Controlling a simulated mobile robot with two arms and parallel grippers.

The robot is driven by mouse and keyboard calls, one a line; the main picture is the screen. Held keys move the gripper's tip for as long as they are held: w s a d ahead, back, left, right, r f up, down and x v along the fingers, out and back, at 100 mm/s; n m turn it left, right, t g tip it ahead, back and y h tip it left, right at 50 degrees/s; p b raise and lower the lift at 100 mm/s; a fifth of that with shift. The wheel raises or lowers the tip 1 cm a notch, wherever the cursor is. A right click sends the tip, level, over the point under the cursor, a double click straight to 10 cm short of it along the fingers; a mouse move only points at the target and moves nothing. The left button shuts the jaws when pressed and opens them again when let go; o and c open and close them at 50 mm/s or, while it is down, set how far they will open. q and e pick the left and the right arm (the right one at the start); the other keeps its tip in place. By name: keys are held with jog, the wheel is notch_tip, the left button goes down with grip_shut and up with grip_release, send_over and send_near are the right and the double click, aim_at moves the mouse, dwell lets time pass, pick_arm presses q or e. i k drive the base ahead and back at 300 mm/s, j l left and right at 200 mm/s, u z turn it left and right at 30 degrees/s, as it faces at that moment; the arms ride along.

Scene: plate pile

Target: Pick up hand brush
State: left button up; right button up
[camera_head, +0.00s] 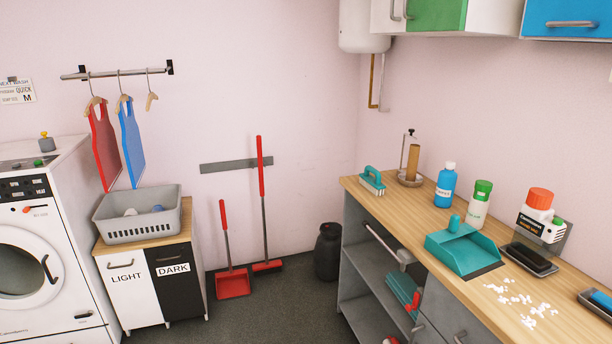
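A teal brush (372,181) with a loop handle and pale bristles sits at the far left end of the wooden counter. A teal dustpan (461,249) lies on the counter to its right, nearer the front edge, beside scattered white bits (528,306). A dark block-shaped item (531,257) rests on a dark tray behind the bits; I cannot tell whether it is a brush. Teal items (404,290) lie on the shelf below the counter, partly hidden. Neither of my grippers is in view.
The wooden counter (400,208) also holds a paper roll stand (412,163), a blue bottle (446,186), a green-capped bottle (480,203) and an orange-capped container (541,215). A laundry basket (137,214), washing machine (63,185) and red dustpan (232,284) stand left. Some floor is open.

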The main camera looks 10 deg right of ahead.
aim_at(375, 186)
jog(key=i+j+z, duration=0.1)
jog(key=i+z, duration=0.35)
jog(key=i+j+z, duration=0.25)
jog(key=i+z, duration=0.15)
jog(key=i+j+z, duration=0.7)
jog(key=z, duration=0.2)
jog(key=j, duration=0.1)
